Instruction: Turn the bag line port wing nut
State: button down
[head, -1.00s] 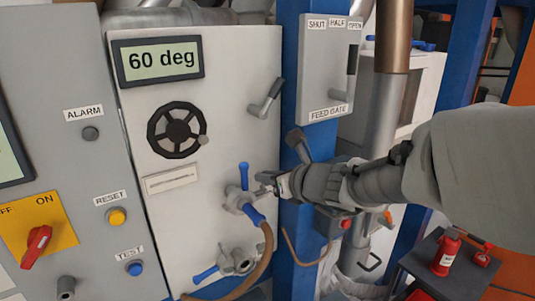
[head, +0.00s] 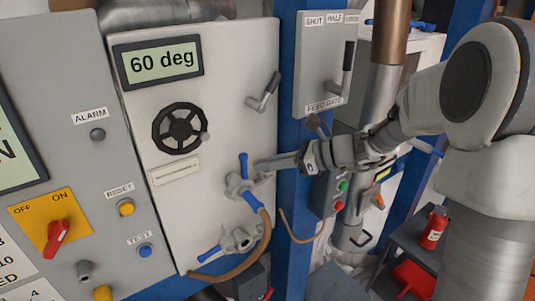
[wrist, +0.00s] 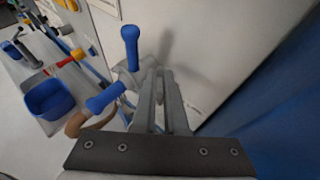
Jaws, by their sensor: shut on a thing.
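The upper port on the white panel carries a wing nut (head: 243,184) with blue-capped wings, one pointing up and one down to the right. In the wrist view the blue wings of the wing nut (wrist: 130,47) show just left of my fingers. My gripper (head: 262,165) comes in from the right, its fingers closed at the upper port. In the wrist view my gripper (wrist: 160,75) is shut, and its fingertips hide most of what is between them. The port's name cannot be read.
A second blue-handled fitting (head: 237,240) is just below, with a brown hose (head: 263,235) curving past it. A black handwheel (head: 180,128) and a grey lever (head: 263,91) are above on the panel. A blue post (head: 290,210) stands close on the right, beside the feed gate box (head: 325,65).

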jog(key=shift+r+n+g+y+p, duration=0.1)
jog(key=shift+n+g+y+p, duration=0.35)
jog(key=shift+n+g, duration=0.3)
jog(key=shift+w+g, duration=0.1)
jog(key=shift+g, duration=0.15)
jog(key=c, duration=1)
grip_release()
jog(key=shift+o, duration=0.2)
jog(key=shift+d, duration=0.1)
jog(key=b+v, duration=0.1)
jog(key=v, duration=1.6)
jog(key=shift+r, duration=0.15)
